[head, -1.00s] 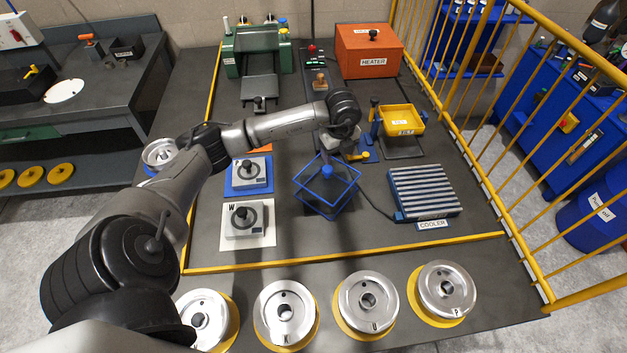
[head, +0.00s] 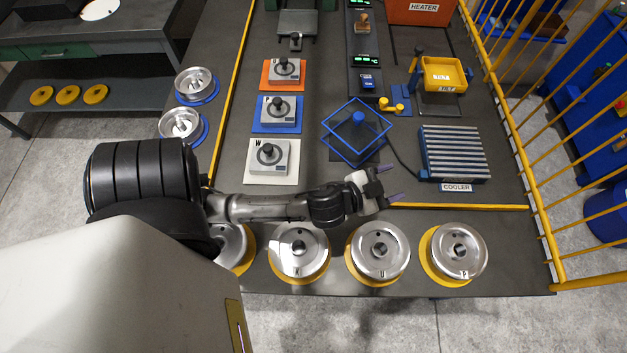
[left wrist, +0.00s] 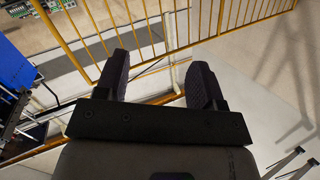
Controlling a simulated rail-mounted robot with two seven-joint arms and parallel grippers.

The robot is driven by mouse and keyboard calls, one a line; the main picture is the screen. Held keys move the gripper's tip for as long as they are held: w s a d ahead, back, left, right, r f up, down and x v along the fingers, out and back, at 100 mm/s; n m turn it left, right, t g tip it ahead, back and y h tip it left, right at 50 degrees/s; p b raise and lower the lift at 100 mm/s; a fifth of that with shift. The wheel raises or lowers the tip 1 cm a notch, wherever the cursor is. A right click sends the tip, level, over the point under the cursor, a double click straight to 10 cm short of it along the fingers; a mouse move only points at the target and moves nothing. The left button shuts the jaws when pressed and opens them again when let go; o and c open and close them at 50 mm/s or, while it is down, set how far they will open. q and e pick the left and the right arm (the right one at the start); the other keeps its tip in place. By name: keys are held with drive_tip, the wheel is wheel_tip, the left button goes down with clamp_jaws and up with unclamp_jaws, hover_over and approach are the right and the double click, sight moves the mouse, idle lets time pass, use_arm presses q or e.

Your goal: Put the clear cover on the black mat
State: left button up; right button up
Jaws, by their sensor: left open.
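The clear cover (head: 357,119) is a see-through box with blue edges and a blue knob on top. It stands in the middle of the work table in the head view. A black mat (head: 376,156) shows dark at its base; the cover appears to stand on it, but I cannot tell how exactly it is centred. My left gripper (head: 389,183) is in front of the cover, apart from it, with its fingers pointing right. It is open and empty. In the left wrist view the gripper (left wrist: 160,78) has its fingers spread with nothing between them. My right gripper is not in view.
The cooler (head: 453,152) is right of the cover, and a yellow tray (head: 443,74) is behind it. Several plates with knobs (head: 270,155) stand left. Metal discs (head: 380,248) line the front edge. A yellow fence (head: 520,170) bounds the right side.

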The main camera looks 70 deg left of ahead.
use_arm(q)
drive_tip(key=s+d+f+g, duration=0.1)
drive_tip(key=s+f+g, duration=0.2)
drive_tip(key=s, duration=0.3)
drive_tip(key=s+d+f+g+h, duration=0.1)
drive_tip(key=s+d+f+g, duration=0.1)
drive_tip(key=s+f+g, duration=0.2)
drive_tip(key=s+d+f+g+h, duration=0.1)
drive_tip(key=s+f+g, duration=0.3)
drive_tip(key=s, duration=0.6)
drive_tip(key=shift+d+n+g, duration=0.3)
drive_tip(key=shift+d+g, duration=0.35)
drive_tip(key=shift+g, duration=0.15)
